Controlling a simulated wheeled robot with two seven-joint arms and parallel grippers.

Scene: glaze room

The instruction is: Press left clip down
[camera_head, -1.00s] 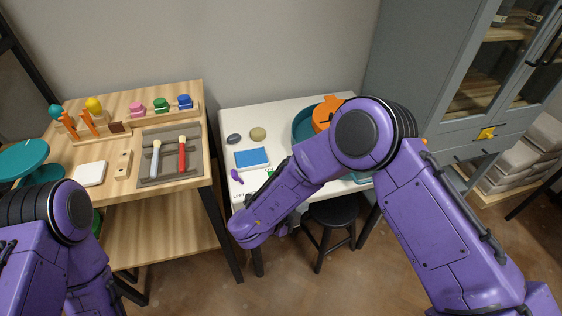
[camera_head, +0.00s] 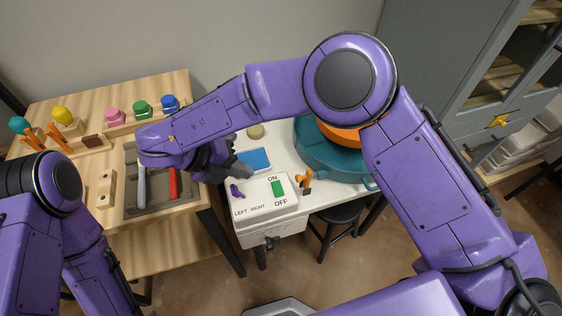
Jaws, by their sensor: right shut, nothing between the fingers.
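A white machine box (camera_head: 262,203) stands on the white table, with a blue panel (camera_head: 258,158), a purple lever (camera_head: 237,190) above the words LEFT and RIGHT, and a green switch (camera_head: 277,188) between ON and OFF. A teal round basin (camera_head: 330,160) with an orange top (camera_head: 341,132) stands to its right, and a small orange piece (camera_head: 305,181) sits by the basin's left edge. I cannot tell which part is the left clip. My right gripper (camera_head: 236,167) is shut and empty, by the blue panel's left edge, partly behind my forearm. My left gripper is out of view.
A wooden bench at left holds a grey tray (camera_head: 130,207) with brushes and a rack of coloured knobs (camera_head: 142,109). A grey cabinet (camera_head: 425,60) stands at the right. A black stool (camera_head: 340,213) is under the table's front.

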